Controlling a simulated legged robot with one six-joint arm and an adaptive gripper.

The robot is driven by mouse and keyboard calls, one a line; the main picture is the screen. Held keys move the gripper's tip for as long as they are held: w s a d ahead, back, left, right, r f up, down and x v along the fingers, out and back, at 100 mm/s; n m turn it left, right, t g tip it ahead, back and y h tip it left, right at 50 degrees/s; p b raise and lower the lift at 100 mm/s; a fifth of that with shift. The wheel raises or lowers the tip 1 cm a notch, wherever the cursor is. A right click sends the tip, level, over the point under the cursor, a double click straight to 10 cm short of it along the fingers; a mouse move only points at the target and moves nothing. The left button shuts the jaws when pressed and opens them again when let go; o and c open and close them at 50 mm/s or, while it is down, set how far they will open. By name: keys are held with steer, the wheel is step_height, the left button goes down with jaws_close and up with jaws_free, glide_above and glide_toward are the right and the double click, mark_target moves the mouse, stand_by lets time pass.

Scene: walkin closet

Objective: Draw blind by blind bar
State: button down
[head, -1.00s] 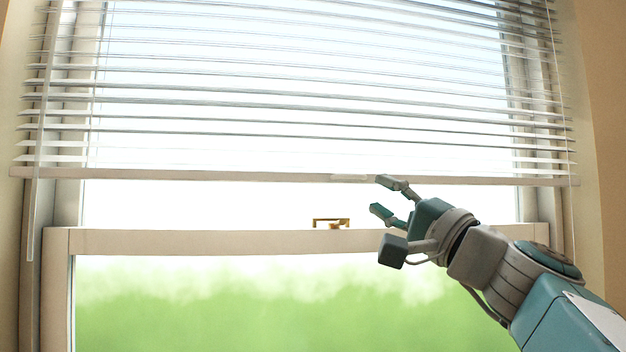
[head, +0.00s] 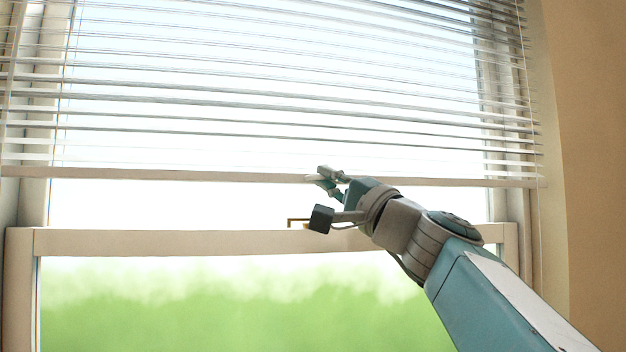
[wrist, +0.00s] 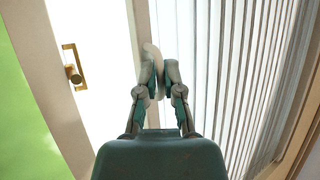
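The blind bar (head: 180,175) is a long pale rail along the bottom of the white slatted blind (head: 270,112). It hangs level across the window, above the sash's middle rail. My gripper (head: 320,177) is at the bar near its middle, with its fingers drawn close together around a small pale tab on the bar. In the wrist view my gripper (wrist: 160,75) has the pale tab between its fingertips, and the bar (wrist: 145,22) runs up from there. The fingers hide part of the tab.
The window's middle rail (head: 160,242) lies below the bar. A tan wall (head: 590,150) stands at the right.

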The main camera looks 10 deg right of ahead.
steer(key=shift+r, duration=2.4)
steer(key=c, duration=0.8)
jaws_free()
steer(key=shift+o, duration=0.2)
steer(key=v, duration=1.2)
steer(key=shift+w+f, duration=0.1)
steer(key=shift+f, duration=0.05)
